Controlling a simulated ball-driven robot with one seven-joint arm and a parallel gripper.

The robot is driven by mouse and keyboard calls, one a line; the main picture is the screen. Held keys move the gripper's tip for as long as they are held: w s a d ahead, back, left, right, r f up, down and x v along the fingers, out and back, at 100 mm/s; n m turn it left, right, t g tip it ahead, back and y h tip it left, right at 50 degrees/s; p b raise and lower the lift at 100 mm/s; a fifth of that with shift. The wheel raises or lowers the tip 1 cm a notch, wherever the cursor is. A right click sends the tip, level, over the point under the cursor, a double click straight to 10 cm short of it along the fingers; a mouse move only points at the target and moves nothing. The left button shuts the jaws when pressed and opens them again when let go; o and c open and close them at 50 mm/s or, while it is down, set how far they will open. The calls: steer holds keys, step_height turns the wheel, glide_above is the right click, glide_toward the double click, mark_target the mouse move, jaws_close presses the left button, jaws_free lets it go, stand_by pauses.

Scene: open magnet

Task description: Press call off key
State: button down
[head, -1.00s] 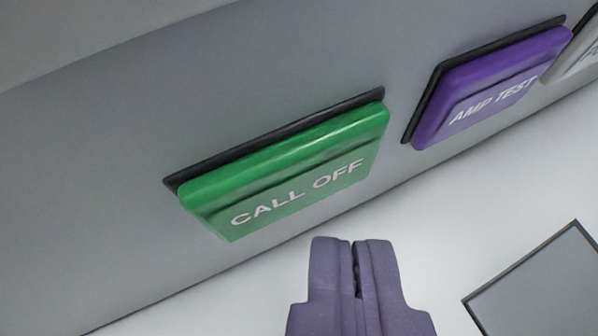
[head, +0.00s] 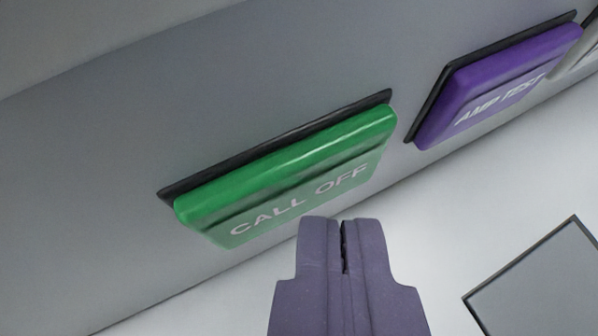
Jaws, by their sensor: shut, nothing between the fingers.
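The green key marked CALL OFF (head: 290,175) sits in a dark frame on the grey panel, left of the middle of the head view, and looks tilted in the picture. My gripper (head: 341,222) is at the bottom middle, purple-grey, with its two fingers together and nothing between them. Its tips show just below the lower right part of the green key, close to the end of the lettering. I cannot tell whether the tips touch the key; no part of the lettering is hidden.
A purple key marked AMP TEST (head: 497,85) is to the upper right on the same grey panel (head: 80,190). A pale key (head: 580,55) is cut off at the right edge. A dark-edged grey square (head: 545,285) lies at the lower right on a white surface (head: 450,220).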

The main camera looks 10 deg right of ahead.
steer(key=shift+w+a, duration=0.1)
steer(key=shift+w, duration=0.3)
steer(key=shift+s, duration=0.15)
stand_by(0.5)
steer(key=shift+s+b, duration=0.4)
steer(key=shift+s, duration=0.35)
steer(key=shift+s+d+b, duration=0.2)
steer(key=shift+s+b, duration=0.15)
steer(key=shift+s, duration=0.45)
steer(key=shift+s+d+b, duration=0.25)
steer(key=shift+s+b, duration=0.15)
steer(key=shift+s, duration=0.45)
steer(key=shift+s+d+b, duration=0.2)
steer(key=shift+s+b, duration=0.15)
steer(key=shift+s, duration=0.45)
